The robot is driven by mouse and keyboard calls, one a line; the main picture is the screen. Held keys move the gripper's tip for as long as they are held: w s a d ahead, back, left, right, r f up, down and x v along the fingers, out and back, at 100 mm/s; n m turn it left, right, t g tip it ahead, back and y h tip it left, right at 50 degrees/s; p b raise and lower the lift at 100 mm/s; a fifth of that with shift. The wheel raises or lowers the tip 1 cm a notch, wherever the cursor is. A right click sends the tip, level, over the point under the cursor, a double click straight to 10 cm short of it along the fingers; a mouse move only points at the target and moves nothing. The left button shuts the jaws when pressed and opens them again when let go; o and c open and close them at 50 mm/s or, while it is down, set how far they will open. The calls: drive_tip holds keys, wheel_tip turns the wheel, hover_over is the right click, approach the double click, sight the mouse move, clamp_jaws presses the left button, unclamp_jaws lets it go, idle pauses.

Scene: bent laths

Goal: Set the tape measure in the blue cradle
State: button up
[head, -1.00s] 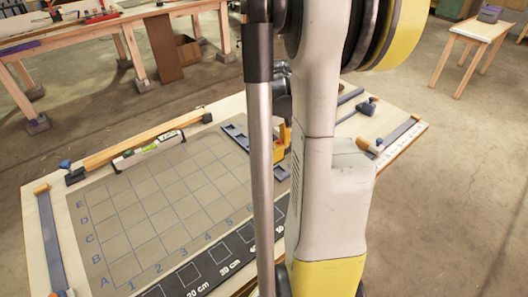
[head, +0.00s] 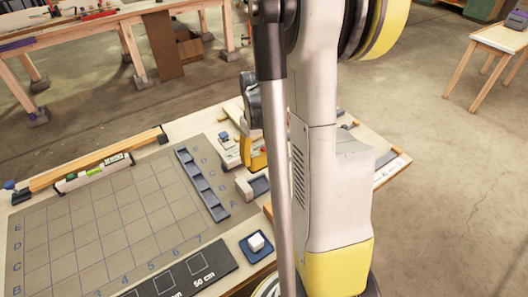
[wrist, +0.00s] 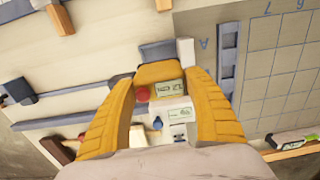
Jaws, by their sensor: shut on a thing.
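My gripper (wrist: 160,108) is shut on the yellow tape measure (wrist: 158,74), which has a red button and a pale label. Its ribbed yellow fingers stand on either side of it. In the head view the yellow of the gripper and tape measure run together beside my arm. A grey-blue block (wrist: 157,50), which looks like the cradle, lies just beyond the tape measure with a white piece beside it. The block also shows in the head view (head: 260,186), below the gripper and partly hidden by my arm. Whether the tape measure touches it I cannot tell.
A white device with a blue knob (wrist: 175,114) lies close by the tape measure. A long blue rack (head: 202,187) lies at the edge of the gridded mat (head: 110,215). Most of the mat is clear.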

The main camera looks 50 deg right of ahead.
drive_tip(key=shift+a+f+b, duration=0.2)
drive_tip(key=shift+f+b, duration=0.3)
drive_tip(key=shift+f, duration=0.25)
drive_tip(key=shift+o, duration=0.2)
drive_tip(key=shift+f+b, duration=3.35)
drive_tip(key=shift+f, duration=1.2)
drive_tip(key=o, duration=1.5)
drive_tip(key=shift+d, duration=0.15)
drive_tip(key=shift+o, duration=0.2)
drive_tip(key=shift+r, duration=0.1)
drive_tip(key=shift+r+p, duration=0.8)
drive_tip(key=shift+r, duration=0.1)
drive_tip(key=shift+r+p, duration=2.15)
drive_tip(key=shift+r, duration=0.9)
